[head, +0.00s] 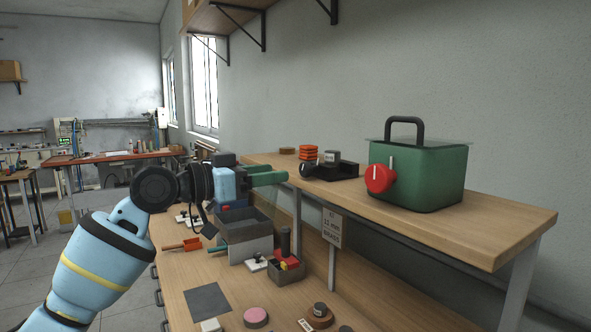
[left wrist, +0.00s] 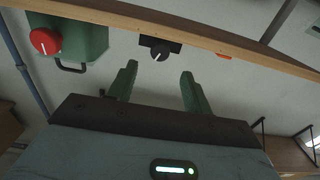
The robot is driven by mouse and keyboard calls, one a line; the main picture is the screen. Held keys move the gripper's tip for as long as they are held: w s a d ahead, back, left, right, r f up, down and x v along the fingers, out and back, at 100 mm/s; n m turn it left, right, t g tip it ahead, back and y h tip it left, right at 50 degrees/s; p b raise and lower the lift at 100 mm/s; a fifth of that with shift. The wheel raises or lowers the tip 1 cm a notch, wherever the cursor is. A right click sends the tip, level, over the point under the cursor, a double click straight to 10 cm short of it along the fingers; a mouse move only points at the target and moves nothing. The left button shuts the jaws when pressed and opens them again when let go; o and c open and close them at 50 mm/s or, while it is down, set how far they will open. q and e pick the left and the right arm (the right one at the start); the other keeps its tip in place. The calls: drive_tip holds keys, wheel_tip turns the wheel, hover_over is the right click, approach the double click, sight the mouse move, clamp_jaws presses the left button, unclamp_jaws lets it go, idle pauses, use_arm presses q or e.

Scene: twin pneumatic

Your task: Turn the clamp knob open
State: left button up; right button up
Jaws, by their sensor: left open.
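A red round knob (head: 379,178) with a white mark is on the front of a green box (head: 435,180) with a black handle, on the raised shelf. To its left, a small black block (head: 342,171) carries a black round knob (head: 307,170). In the left wrist view, the black knob (left wrist: 159,54) has a pale pointer line, and the red knob (left wrist: 44,41) is at upper left. I cannot tell which is the clamp knob. My left gripper (head: 280,173) is open and empty, its green fingers pointing toward the black knob, apart from it. My right gripper is not in view.
The wooden shelf (head: 480,235) stands above a lower bench (head: 255,297) holding grey bins (head: 247,235) and small parts. Orange rings (head: 308,152) and a grey cylinder (head: 331,157) stand behind the black block. A hanging sign (head: 331,227) is under the shelf edge.

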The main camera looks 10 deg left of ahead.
sight(302, 168)
use_arm(q)
drive_tip(key=x, duration=0.5)
drive_tip(key=shift+d+r, duration=0.1)
drive_tip(key=shift+r, duration=0.05)
drive_tip(key=shift+w+d+p, duration=0.3)
drive_tip(key=shift+w+d, duration=0.15)
drive_tip(key=shift+w, duration=0.1)
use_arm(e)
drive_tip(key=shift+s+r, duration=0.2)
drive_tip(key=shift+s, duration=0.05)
use_arm(q)
drive_tip(key=c, duration=1)
drive_tip(key=shift+o, duration=0.2)
drive_tip(key=n+p, duration=0.2)
drive_tip(key=n, duration=0.1)
drive_tip(key=shift+s+r+p, duration=0.15)
drive_tip(key=shift+r+p, duration=0.2)
drive_tip(key=shift+p, duration=0.05)
drive_tip(key=shift+f+n, duration=0.1)
drive_tip(key=shift+n, duration=0.4)
drive_tip(key=shift+f+n+p, duration=0.1)
drive_tip(key=shift+n+p, duration=0.2)
drive_tip(key=shift+f, duration=0.2)
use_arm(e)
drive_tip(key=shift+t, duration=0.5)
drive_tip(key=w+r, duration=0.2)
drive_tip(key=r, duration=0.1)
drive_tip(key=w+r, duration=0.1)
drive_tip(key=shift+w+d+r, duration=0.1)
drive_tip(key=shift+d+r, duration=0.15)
